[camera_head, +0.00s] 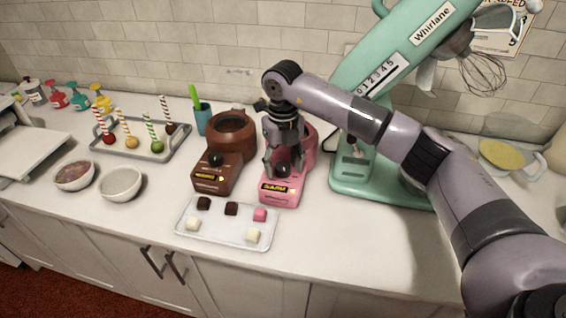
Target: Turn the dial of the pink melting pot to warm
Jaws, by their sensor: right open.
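The pink melting pot (305,157) stands on the counter, right of the brown melting pot (232,133). Its front has a dark dial (282,169) above a yellow label. My right gripper (283,167) comes down over the pot's front from above. It is open, with its fingertips around or close to the dial; I cannot tell whether they touch it. The gripper and wrist hide part of the pot's bowl. Which setting the dial points to is too small to read. My left gripper is not in view.
A clear tray (216,232) with several small cubes lies in front of both pots. A mint-green mixer (362,185) stands close on the right, behind my right arm. A cake-pop tray (180,150) and bowls (121,184) are at the left.

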